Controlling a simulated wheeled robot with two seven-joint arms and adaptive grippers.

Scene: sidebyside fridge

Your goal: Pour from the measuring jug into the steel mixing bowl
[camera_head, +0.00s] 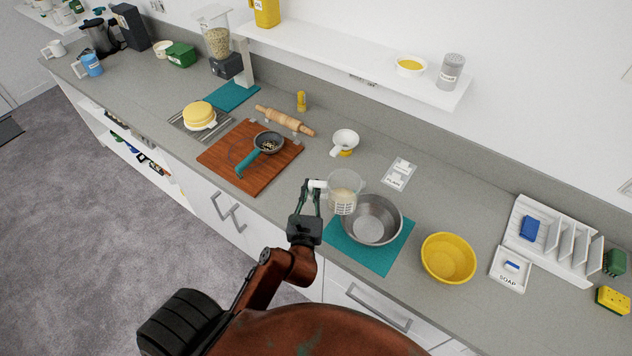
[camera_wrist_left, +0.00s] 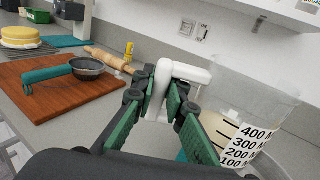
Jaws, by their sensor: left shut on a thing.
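The clear measuring jug (camera_head: 343,190) with a white handle is held by my left gripper (camera_head: 313,190), which is shut on the handle. Pale contents show in the jug in the head view. In the left wrist view the jug (camera_wrist_left: 250,120) stands at the right with its black scale facing me, and the gripper (camera_wrist_left: 167,90) grips the white handle. The jug is at the left rim of the steel mixing bowl (camera_head: 378,233), seemingly above it; the exact height is hard to tell. The bowl stands on a teal mat (camera_head: 340,238). My right gripper is out of view.
A yellow bowl (camera_head: 448,258) stands right of the mat, beside a soap dish (camera_head: 509,270) and a white rack (camera_head: 560,245).

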